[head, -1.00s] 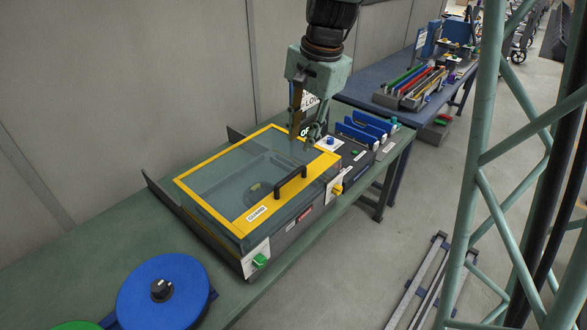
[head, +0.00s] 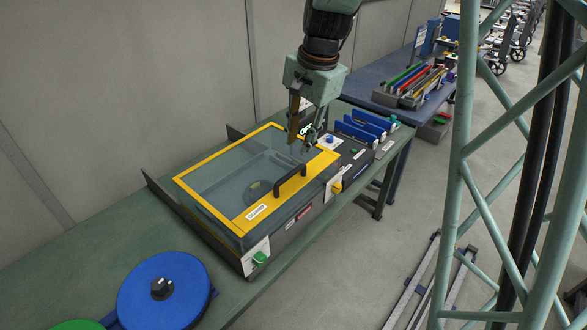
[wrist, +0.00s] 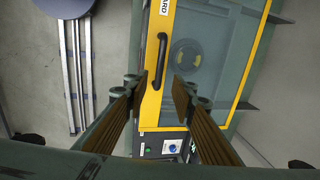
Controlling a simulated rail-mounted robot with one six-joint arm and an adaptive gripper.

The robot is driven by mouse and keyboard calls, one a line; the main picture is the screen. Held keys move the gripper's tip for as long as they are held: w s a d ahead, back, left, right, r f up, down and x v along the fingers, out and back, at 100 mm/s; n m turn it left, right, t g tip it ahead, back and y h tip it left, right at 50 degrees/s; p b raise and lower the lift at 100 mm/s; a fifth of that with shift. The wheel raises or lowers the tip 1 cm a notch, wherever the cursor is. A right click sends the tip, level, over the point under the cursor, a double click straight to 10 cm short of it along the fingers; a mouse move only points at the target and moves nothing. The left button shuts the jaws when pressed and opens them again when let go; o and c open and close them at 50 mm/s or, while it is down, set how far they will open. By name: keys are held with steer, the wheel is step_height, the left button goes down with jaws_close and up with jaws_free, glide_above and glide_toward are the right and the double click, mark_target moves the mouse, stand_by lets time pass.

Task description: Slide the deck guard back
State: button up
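The deck guard (head: 255,214) is a clear panel in a yellow frame over a box on the green bench. Its black handle (head: 290,182) stands on the frame's near right side, and it also shows in the wrist view (wrist: 153,62). My gripper (head: 303,145) is above the far right end of the guard, pointing down, with its fingers apart and nothing between them. In the wrist view my gripper (wrist: 160,88) has its two fingers spread, the handle lying beyond them near the left finger. A round part (wrist: 187,57) shows through the clear panel.
A green button (head: 260,259) and a yellow switch (head: 337,188) sit on the box's front. A panel with a blue knob (head: 329,140) and blue upright plates (head: 362,129) stand past the guard. A blue disc (head: 162,290) lies at the front left.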

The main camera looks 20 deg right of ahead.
mark_target(293, 172)
steer(key=shift+w+a+f, duration=0.2)
steer(key=shift+w+f, duration=0.15)
steer(key=shift+f, duration=1.6)
steer(key=shift+w+a+f, duration=0.2)
steer(key=shift+w+f, duration=0.1)
steer(key=shift+f, duration=1.6)
steer(key=shift+w+a+f, duration=0.2)
steer(key=shift+w+f, duration=0.15)
steer(key=shift+f, duration=1.6)
jaws_close()
